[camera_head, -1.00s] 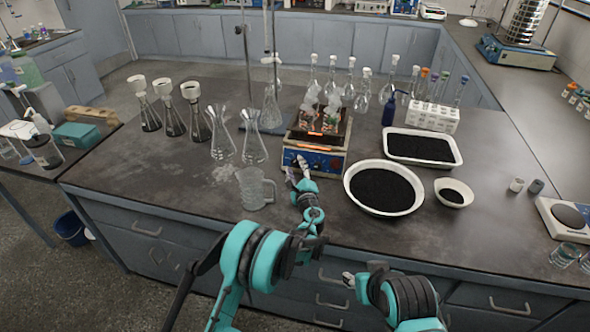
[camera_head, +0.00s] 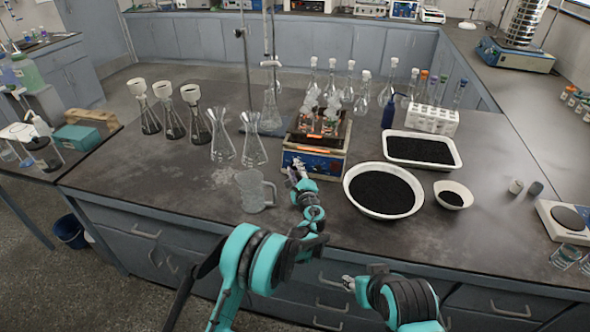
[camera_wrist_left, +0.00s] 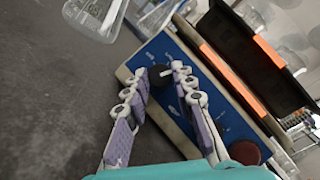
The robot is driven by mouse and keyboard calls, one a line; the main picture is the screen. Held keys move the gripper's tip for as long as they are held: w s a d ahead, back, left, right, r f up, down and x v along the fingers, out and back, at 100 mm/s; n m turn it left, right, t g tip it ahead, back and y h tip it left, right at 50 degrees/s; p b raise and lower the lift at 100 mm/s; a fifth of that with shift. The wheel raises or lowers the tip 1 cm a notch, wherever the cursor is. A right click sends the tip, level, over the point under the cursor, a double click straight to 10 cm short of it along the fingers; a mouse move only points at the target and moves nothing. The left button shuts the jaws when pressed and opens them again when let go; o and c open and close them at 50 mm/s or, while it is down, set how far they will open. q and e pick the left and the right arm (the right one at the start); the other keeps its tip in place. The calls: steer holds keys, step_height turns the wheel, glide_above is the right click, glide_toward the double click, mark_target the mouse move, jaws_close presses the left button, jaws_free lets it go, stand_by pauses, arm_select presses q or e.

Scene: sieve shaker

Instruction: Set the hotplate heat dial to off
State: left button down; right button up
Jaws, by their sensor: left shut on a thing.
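The hotplate (camera_head: 322,164) stands mid-table, with a blue front panel and a glowing orange strip above it. In the left wrist view its blue panel (camera_wrist_left: 233,122) carries a dark round heat dial (camera_wrist_left: 160,78) with a pale pointer mark. A dark red knob (camera_wrist_left: 246,152) sits at the panel's other end. My left gripper (camera_head: 296,171) is at the panel's left end. In the left wrist view its fingertips (camera_wrist_left: 163,73) are shut on the heat dial, one on each side, partly hiding it. My right gripper (camera_head: 348,282) is low at the table's front edge; its fingers are too small to read.
Flasks (camera_head: 332,120) stand on the hotplate. A glass mug (camera_head: 253,190) stands close left of my left gripper. A white bowl of black grains (camera_head: 417,199) is to the right, with a tray (camera_head: 457,160) behind it. Conical flasks (camera_head: 222,148) stand behind left.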

arm_select(q)
steer(key=n+g+p, duration=0.1)
steer(key=n, duration=0.1)
steer(key=n+g+y, duration=0.1)
steer(key=n, duration=0.1)
steer(key=n+g+p, duration=0.1)
steer(key=n, duration=0.1)
steer(key=shift+w+d+r+y+p, duration=0.1)
steer(key=shift+d+r+y+p, duration=0.05)
steer(key=shift+r+y+p, duration=0.2)
steer(key=n+g, duration=0.1)
steer(key=n+p, duration=0.1)
steer(key=n+g+p, duration=0.1)
steer(key=n, duration=0.1)
steer(key=shift+r+g, duration=0.25)
steer(key=shift+g, duration=0.05)
steer(key=n+g+h+p, duration=0.1)
steer(key=n+g+p, duration=0.1)
steer(key=n, duration=0.1)
steer(key=shift+w+r+n+h, duration=0.15)
steer(key=shift+r+n+h, duration=0.05)
steer(key=shift+n+h, duration=0.15)
steer(key=n+g+h+p, duration=0.2)
steer(key=n, duration=0.1)
steer(key=shift+w+a, duration=0.1)
steer(key=shift+a, duration=0.15)
steer(key=c, duration=1.3)
jaws_free()
steer(key=shift+o, duration=0.2)
